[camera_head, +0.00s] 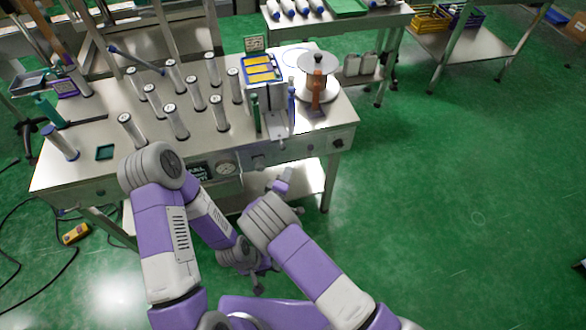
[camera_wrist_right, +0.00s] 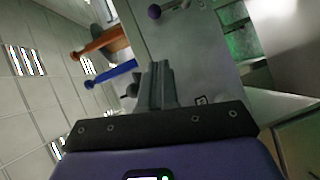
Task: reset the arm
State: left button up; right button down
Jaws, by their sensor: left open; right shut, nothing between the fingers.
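My left gripper (camera_head: 256,284) hangs low in front of the workbench (camera_head: 245,148), below its top, pointing down near my base; its dark fingers are small and apart. My right gripper (camera_head: 283,184) is near the bench's front edge, partly hidden by my right arm in the head view. In the right wrist view its two fingers (camera_wrist_right: 156,84) are together with nothing between them. Neither gripper appears to touch anything. Both of my arms are bent at the elbow in front of the bench.
Several upright cylinders (camera_head: 178,122) stand on the bench's left. A brown-orange handled tool (camera_head: 317,82) on a round plate and a blue tool (camera_head: 291,112) stand right; both show in the wrist view. A yellow pendant (camera_head: 75,233) and cables lie on the floor, left.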

pick_arm(q)
jog(key=shift+s+f, duration=0.1)
jog(key=shift+s, duration=0.25)
pick_arm(e)
jog(key=shift+v, duration=0.75)
